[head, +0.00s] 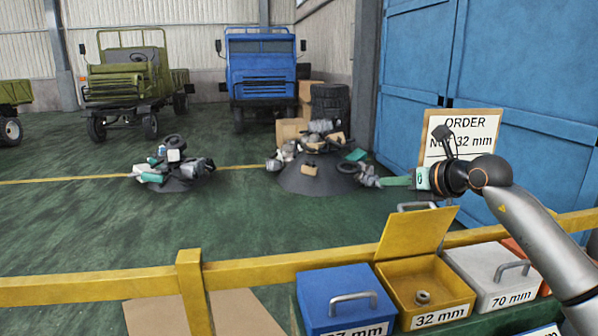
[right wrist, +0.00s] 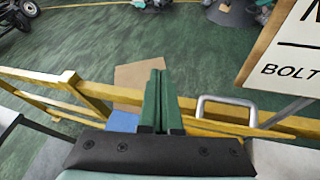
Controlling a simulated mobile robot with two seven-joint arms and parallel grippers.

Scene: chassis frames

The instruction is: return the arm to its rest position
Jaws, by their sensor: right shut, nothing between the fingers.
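My right arm comes in from the right in the head view. Its gripper (head: 384,182) is raised above the yellow rail and the boxes, pointing left, its green fingers shut and empty. In the right wrist view the fingers (right wrist: 159,78) lie together with nothing between them. The yellow 32 mm box (head: 432,300) stands below the gripper with its lid raised. A small metal nut (head: 422,297) lies inside it. My left gripper is not in view.
A yellow rail (head: 250,270) runs behind the boxes. The blue box (head: 345,296) and the grey 70 mm box (head: 495,270) are shut. An order sign (head: 465,128) stands behind my wrist, partly hidden. Parts heaps (head: 312,178) and trucks (head: 262,68) are farther back.

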